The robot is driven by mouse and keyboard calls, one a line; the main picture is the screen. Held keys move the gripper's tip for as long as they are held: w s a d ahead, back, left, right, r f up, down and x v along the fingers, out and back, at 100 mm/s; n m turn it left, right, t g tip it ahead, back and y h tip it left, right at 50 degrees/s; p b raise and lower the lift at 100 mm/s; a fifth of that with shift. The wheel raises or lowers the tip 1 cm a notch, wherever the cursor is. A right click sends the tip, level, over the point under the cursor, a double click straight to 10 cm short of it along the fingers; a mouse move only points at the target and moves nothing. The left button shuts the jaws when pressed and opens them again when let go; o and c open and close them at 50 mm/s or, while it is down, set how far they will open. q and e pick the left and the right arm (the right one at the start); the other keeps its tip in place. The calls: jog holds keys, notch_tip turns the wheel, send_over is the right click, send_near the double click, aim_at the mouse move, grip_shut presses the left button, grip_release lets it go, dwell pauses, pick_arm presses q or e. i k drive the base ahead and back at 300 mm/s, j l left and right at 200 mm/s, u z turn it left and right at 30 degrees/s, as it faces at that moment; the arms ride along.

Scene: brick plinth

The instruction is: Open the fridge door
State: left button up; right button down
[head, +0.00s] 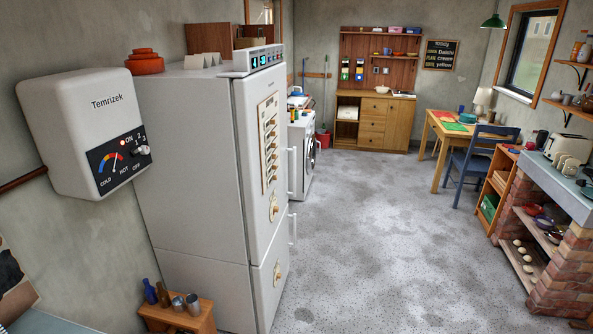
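The fridge (195,170) is a tall, pale grey-white cabinet on the left of the head view, seen mostly from its side. Its upper door (255,180) faces right and looks shut. The lower door (268,287) below it also looks shut. A vertical handle (291,172) stands off the upper door's far edge, and another handle (293,229) is on the lower door. Hooks and a rack of small knobs are on the upper door's front. Neither of my grippers is in view.
A white wall heater (85,130) hangs left of the fridge. A low wooden stool (178,315) with bottles and cups stands by its base. The speckled floor (380,230) right of the fridge is clear. A brick plinth (560,255) with shelves stands at right, and a blue chair (484,160) is farther back.

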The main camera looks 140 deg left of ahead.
aim_at(261, 95)
jog(key=u, duration=4.85)
jog(key=i+l+u, duration=0.2)
jog(key=i, duration=0.3)
jog(key=i+l+u, duration=0.2)
jog(key=i, duration=0.25)
jog(key=i+l+u, duration=0.2)
jog(key=i+l, duration=0.2)
jog(key=i, duration=0.05)
